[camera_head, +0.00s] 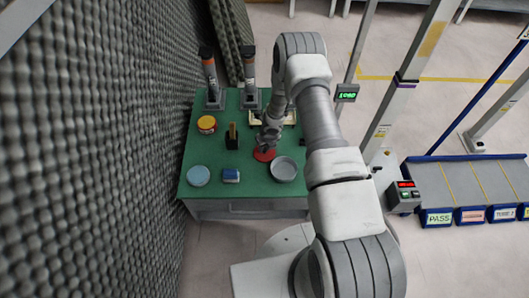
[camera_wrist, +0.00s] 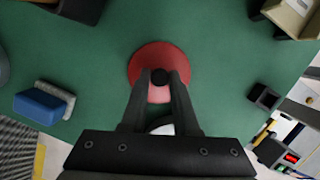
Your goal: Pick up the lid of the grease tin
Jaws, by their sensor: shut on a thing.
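The lid is a red disc (camera_head: 264,155) with a black knob, beside an open grey round tin (camera_head: 284,168) on the green table. In the wrist view the red lid (camera_wrist: 147,57) is seen from above. My gripper (camera_wrist: 160,80) has its fingers closed on the black knob at the lid's centre. In the head view my gripper (camera_head: 268,143) partly covers the lid. I cannot tell whether the lid touches the table. A pale curved rim, mostly hidden, shows between the fingers' bases in the wrist view.
A blue-and-grey block (camera_head: 231,175) and a pale blue round tin (camera_head: 198,176) are at the front left. A yellow tub (camera_head: 206,124) and a dark holder (camera_head: 231,141) stand further back. A foam wall (camera_head: 90,150) borders the table's left side.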

